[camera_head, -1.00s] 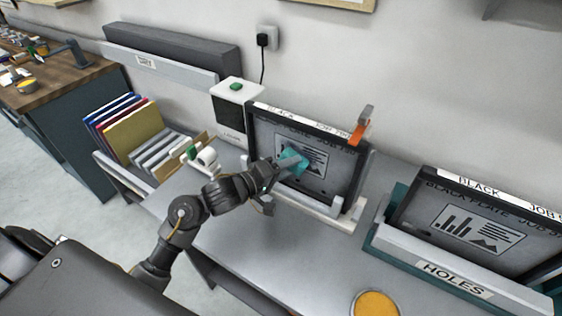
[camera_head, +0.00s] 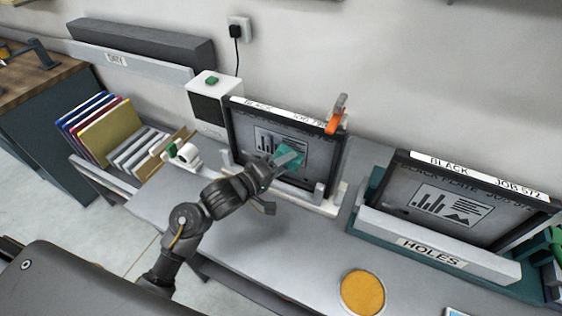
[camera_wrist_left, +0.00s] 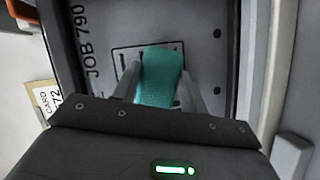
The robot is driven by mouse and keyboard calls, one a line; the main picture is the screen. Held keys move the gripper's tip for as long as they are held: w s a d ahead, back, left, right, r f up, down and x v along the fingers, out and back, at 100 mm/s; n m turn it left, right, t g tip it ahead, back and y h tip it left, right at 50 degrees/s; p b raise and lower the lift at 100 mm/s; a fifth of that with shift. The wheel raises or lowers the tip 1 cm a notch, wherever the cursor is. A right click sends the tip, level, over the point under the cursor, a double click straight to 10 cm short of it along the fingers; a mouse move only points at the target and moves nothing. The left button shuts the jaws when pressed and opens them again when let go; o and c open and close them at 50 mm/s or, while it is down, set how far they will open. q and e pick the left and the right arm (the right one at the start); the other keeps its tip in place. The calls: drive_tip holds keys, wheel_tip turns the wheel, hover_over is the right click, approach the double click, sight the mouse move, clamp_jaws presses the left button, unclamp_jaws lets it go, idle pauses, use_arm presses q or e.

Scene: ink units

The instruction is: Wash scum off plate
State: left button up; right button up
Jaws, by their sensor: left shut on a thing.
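A dark framed plate (camera_head: 310,171) stands upright in a white stand (camera_head: 318,205) against the back of the bench. It has a printed panel of bars and lines and a white label strip on top. My left gripper (camera_head: 287,161) is shut on a teal cloth or pad (camera_head: 293,152) in front of the plate's panel. In the left wrist view the teal pad (camera_wrist_left: 160,78) sits between the fingers, over the panel; I cannot tell if it touches. A second plate (camera_head: 455,205), labelled BLACK, stands in a teal and white holder marked HOLES (camera_head: 432,253). My right gripper is not in view.
An orange-handled tool (camera_head: 336,114) sticks up at the plate's top right corner. A yellow-orange round dish (camera_head: 363,292) lies at the front. A white box (camera_head: 212,100), white roll (camera_head: 187,153) and folder rack (camera_head: 108,130) are to the left. The bench front between is clear.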

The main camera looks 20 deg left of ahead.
sight(274, 158)
use_arm(q)
drive_tip(key=shift+d+p, duration=0.3)
drive_tip(key=shift+d, duration=0.3)
drive_tip(key=shift+s+d, duration=0.2)
drive_tip(key=shift+d, duration=0.95)
drive_tip(key=shift+p, duration=0.35)
drive_tip(key=shift+w+a+r+p, duration=0.15)
drive_tip(key=shift+a+p, duration=0.95)
drive_tip(key=shift+p, duration=0.3)
drive_tip(key=shift+w+a+f+p, duration=0.1)
drive_tip(key=shift+w+a+p, duration=0.1)
drive_tip(key=shift+a+p, duration=0.8)
drive_tip(key=shift+w+a+f+p, duration=0.15)
drive_tip(key=shift+a+p, duration=0.2)
drive_tip(key=shift+a, duration=1.1)
drive_tip(key=shift+r, duration=0.1)
